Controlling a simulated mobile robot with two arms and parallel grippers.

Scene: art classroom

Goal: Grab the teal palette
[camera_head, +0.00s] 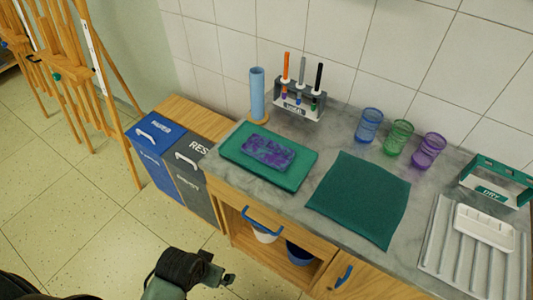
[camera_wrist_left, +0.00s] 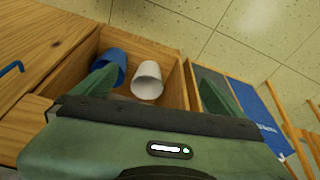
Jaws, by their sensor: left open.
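A flat teal slab with rounded corners (camera_head: 295,178) lies on the grey counter at its left part; it may be the teal palette. A smaller rectangle with purple and blue blotches (camera_head: 267,152) lies on top of it and hides its middle. My left gripper (camera_head: 226,278) is low in front of the cabinet, below the counter top and apart from the slab. In the left wrist view the two green fingers of the gripper (camera_wrist_left: 158,80) are spread with nothing held between them. The slab does not show in that view. My right gripper is in neither view.
A teal cloth (camera_head: 360,197) lies right of the slab. A blue cylinder (camera_head: 257,92), a marker holder (camera_head: 298,100) and three coloured glasses (camera_head: 398,138) stand behind. A white palette (camera_head: 485,228) is at right. The open cabinet holds a white cup (camera_wrist_left: 146,80) and blue cup (camera_wrist_left: 112,66).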

